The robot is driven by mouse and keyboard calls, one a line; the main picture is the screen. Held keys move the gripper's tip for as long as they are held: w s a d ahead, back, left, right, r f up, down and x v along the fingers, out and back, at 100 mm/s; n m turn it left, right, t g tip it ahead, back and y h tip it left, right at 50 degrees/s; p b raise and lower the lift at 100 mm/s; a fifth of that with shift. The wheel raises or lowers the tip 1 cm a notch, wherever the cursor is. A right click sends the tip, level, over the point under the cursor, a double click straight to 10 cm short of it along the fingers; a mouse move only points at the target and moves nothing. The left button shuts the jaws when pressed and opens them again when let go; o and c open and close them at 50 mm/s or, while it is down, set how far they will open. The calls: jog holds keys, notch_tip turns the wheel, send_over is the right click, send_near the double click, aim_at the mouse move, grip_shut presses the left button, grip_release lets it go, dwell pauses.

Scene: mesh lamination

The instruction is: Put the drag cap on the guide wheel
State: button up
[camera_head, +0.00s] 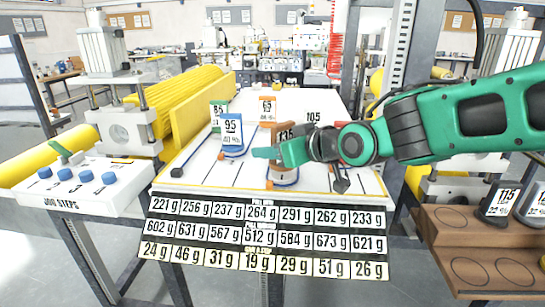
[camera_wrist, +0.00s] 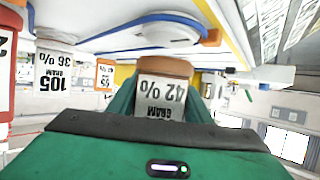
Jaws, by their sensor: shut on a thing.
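In the wrist view a white and blue wheel-like part (camera_wrist: 165,22) lies close to the cap. I cannot tell whether cap and wheel touch.
A blue cap marked 95 (camera_head: 232,131), a green cap (camera_head: 217,112) and a small orange cap (camera_head: 266,107) stand behind on the board. A white-labelled 105 cap (camera_head: 313,118) is beyond my arm. A wooden rack (camera_head: 455,243) at right has empty round places and a cap marked 115 (camera_head: 498,200).

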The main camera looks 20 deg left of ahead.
jog(key=shift+f, duration=0.95)
jog(key=shift+f, duration=0.15)
jog(key=o, duration=1.5)
jog(key=shift+c, duration=0.2)
jog(key=shift+s+d, duration=0.1)
jog(key=v, duration=1)
jog(key=shift+d+r, duration=0.15)
jog(key=shift+r, duration=0.1)
jog(key=shift+s+d+r, duration=0.2)
jog(key=shift+s+d, duration=0.25)
jog(key=shift+d, duration=0.1)
